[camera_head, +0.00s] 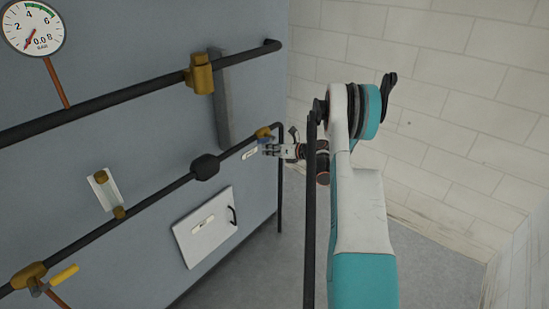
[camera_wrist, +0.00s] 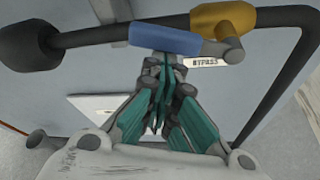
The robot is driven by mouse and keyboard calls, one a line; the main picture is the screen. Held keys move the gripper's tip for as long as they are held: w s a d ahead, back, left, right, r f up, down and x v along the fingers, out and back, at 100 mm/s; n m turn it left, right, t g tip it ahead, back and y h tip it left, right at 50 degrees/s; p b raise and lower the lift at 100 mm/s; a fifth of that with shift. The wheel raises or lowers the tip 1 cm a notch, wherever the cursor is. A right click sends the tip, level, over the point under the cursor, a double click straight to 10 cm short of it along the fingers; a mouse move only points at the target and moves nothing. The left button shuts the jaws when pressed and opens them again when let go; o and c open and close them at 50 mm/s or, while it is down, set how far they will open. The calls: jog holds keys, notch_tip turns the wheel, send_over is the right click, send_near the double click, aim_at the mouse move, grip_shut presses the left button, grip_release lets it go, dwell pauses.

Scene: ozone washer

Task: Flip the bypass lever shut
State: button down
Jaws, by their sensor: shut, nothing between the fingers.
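The bypass lever has a blue handle (camera_wrist: 165,38) on a grey arm at a brass valve (camera_wrist: 222,20). In the wrist view the handle lies roughly along the dark pipe, left of the valve. A label reading BYPASS (camera_wrist: 205,61) sits just below it. My gripper (camera_wrist: 163,66) is shut and empty, with its fingertips at the handle's lower edge. I cannot tell whether they touch it. In the head view the brass valve (camera_head: 264,132) is near the right end of the lower pipe, and my gripper (camera_head: 268,150) covers part of the lever.
A dark round fitting (camera_head: 205,167) sits on the pipe left of the lever. A white panel with a black handle (camera_head: 207,228) is below. A yellow-handled valve (camera_head: 62,277) is at lower left, and a gauge (camera_head: 33,27) is at upper left. Open floor lies to the right.

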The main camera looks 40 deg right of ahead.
aim_at(264, 140)
jog(key=r+m+y, duration=0.1)
jog(key=r+m, duration=0.1)
jog(key=d+r+m+y, duration=0.1)
jog(key=r+m, duration=0.1)
jog(key=shift+w+m+t+b, duration=0.1)
jog(key=shift+m+t+b, duration=0.2)
jog(key=shift+m, duration=0.1)
jog(key=shift+w+d+r, duration=0.15)
jog(key=shift+d+r, duration=0.65)
jog(key=shift+d, duration=0.05)
jog(key=shift+w+d+r, duration=0.1)
jog(key=shift+d+r, duration=0.65)
jog(key=shift+d, duration=0.1)
jog(key=shift+d+r, duration=0.1)
jog(key=shift+d, duration=0.05)
